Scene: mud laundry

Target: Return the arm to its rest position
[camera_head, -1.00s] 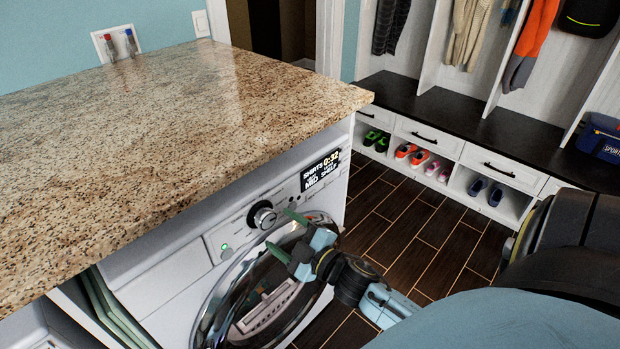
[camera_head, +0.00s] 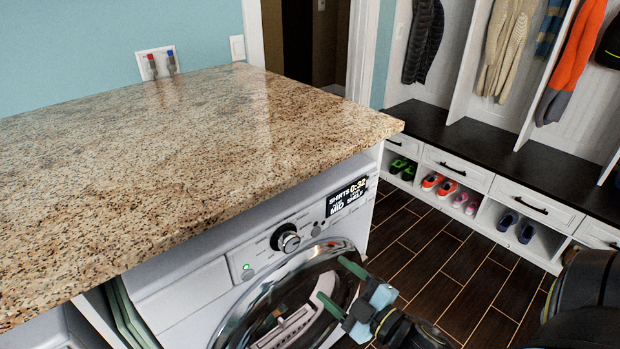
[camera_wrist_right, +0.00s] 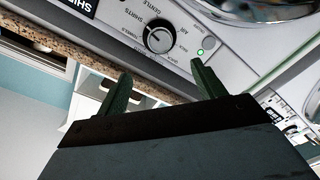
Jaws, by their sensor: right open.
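My right gripper (camera_head: 335,284) is in front of the washer's round door in the head view. Its two green fingers are spread apart with nothing between them. The right wrist view also shows the open fingers (camera_wrist_right: 160,85), with the washer's dial (camera_wrist_right: 159,36) beyond them. The white washer (camera_head: 180,322) stands under the granite counter, and its glass door (camera_head: 262,318) looks closed. Its dial (camera_head: 286,238) and a lit display (camera_head: 346,198) are on the front panel. My right arm comes in from the lower right. My left gripper is not in view.
The granite counter (camera_head: 190,150) fills the left side, its bare top clear. A bench (camera_head: 480,150) with shoe cubbies and hanging clothes stands at the back right. Dark tiled floor (camera_head: 440,265) lies open between the washer and the bench.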

